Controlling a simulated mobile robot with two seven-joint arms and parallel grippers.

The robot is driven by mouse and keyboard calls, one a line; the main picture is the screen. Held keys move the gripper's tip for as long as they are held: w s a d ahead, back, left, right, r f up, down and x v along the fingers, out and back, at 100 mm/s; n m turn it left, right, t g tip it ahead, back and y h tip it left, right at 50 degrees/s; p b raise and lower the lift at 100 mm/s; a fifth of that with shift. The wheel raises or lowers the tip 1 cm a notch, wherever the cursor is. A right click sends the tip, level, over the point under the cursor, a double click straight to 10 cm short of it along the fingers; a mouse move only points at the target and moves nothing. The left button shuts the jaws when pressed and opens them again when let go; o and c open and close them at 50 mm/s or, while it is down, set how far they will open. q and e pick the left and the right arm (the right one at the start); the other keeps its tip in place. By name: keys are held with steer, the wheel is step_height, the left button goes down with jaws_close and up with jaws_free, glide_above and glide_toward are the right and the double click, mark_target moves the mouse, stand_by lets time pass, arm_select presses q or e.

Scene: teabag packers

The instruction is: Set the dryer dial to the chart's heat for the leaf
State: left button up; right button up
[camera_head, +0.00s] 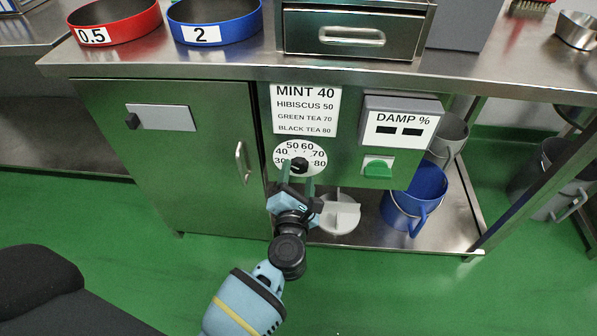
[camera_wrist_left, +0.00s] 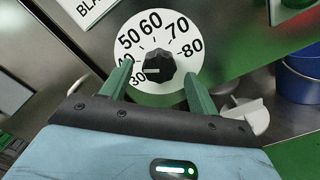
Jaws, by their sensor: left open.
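The dryer dial is a black knob (camera_head: 299,165) on a round white scale (camera_wrist_left: 124,45) marked 30 to 80. In the left wrist view, the knob (camera_wrist_left: 160,61) has a white mark at its lower left, toward 30. The chart (camera_head: 305,110) above reads mint 40, hibiscus 50, green tea 70, black tea 80. My left gripper (camera_head: 297,178) is open just in front of the dial. In the left wrist view its green fingers (camera_wrist_left: 157,82) stand either side of and below the knob, with gaps. No leaf is visible. My right gripper is out of view.
A "DAMP %" box (camera_head: 402,118) and a green switch (camera_head: 378,167) are right of the dial. A cabinet door handle (camera_head: 243,162) is left. A blue bucket (camera_head: 414,200) stands on the lower shelf. Red (camera_head: 115,22) and blue (camera_head: 215,22) trays sit on the counter.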

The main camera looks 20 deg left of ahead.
arm_select(q)
steer(key=v, duration=0.6)
steer(key=shift+p, duration=0.3)
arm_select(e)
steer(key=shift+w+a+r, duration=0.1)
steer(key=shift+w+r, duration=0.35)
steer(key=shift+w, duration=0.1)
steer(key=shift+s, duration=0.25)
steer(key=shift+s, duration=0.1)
